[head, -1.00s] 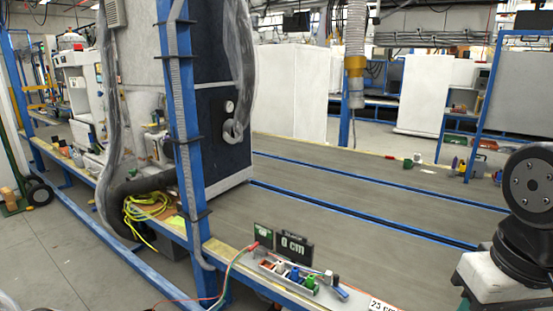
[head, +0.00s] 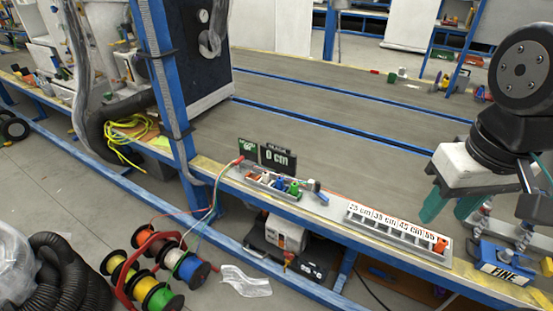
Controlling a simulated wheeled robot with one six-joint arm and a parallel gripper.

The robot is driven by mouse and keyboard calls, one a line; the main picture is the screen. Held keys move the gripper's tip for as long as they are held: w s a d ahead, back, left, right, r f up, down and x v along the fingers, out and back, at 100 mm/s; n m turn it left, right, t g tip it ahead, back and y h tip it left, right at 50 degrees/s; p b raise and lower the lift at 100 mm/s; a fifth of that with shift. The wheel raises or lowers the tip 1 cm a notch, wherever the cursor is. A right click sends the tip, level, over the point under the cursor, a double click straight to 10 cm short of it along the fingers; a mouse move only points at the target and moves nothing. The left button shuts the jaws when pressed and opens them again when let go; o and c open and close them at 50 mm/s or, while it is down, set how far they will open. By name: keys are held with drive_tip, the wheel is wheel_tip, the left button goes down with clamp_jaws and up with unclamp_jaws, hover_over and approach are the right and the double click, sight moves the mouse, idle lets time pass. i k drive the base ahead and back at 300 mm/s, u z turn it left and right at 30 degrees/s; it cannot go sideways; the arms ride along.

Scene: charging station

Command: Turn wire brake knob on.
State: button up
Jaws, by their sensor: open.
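My gripper (head: 447,212) is at the right of the head view, with two teal fingers pointing down and apart. It is open and empty, above the workbench. A charging unit with a row of small coloured knobs (head: 279,184) sits on the bench's front edge, left of my gripper. A lever with a blue-grey end (head: 318,188) stands at its right end. An orange knob (head: 441,245) sits at the right end of a length-marked rack, below my gripper. I cannot tell which of these is the wire brake knob.
A display reading "0 cm" (head: 277,158) stands behind the coloured knobs. The marked rack (head: 395,229) lies along the front edge. A blue block marked "FINE" (head: 503,267) is at the right. Wire spools (head: 157,270) stand on the floor. The bench middle (head: 320,125) is clear.

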sight(241, 158)
drive_tip(key=z, duration=0.05)
drive_tip(key=k, duration=0.5)
drive_tip(key=u, duration=1.25)
drive_tip(key=i, duration=1.65)
drive_tip(key=z, duration=0.6)
